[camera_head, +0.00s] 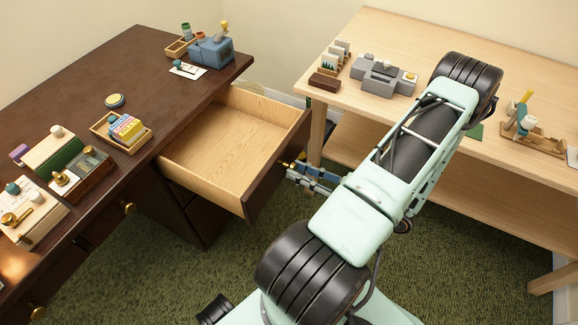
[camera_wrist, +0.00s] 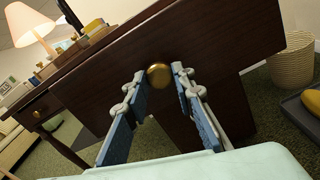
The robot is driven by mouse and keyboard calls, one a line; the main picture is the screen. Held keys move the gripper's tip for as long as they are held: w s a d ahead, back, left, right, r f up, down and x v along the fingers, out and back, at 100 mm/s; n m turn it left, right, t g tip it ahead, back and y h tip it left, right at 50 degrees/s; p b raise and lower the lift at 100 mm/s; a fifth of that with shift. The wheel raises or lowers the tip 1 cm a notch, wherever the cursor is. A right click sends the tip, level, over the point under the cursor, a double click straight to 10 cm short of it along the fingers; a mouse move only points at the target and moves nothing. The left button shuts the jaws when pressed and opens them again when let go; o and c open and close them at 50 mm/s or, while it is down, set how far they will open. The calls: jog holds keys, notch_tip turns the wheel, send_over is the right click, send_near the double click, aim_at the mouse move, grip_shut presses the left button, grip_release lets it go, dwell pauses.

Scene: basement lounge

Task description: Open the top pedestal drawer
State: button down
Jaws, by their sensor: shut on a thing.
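The top pedestal drawer (camera_head: 232,140) of the dark wooden desk (camera_head: 85,75) stands pulled well out, with an empty pale wood inside. Its dark front (camera_wrist: 205,60) fills the upper middle of the wrist view. A round brass knob (camera_wrist: 159,76) sits on that front; it also shows as a small gold spot in the head view (camera_head: 286,164). My gripper (camera_head: 300,172) is at the drawer front, with its blue and grey fingers (camera_wrist: 159,82) on either side of the knob, shut on it. The exact contact at the fingertips is partly hidden.
A light wood table (camera_head: 440,45) with small items stands to the right, close to the drawer front's far corner and beside my arm. Boxes and a card tray (camera_head: 120,130) lie on the desk. A wicker basket (camera_wrist: 292,65) stands on the green carpet.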

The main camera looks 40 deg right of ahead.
jog(key=shift+v, duration=1.05)
jog(key=c, duration=1.6)
grip_release()
jog(key=v, duration=1.2)
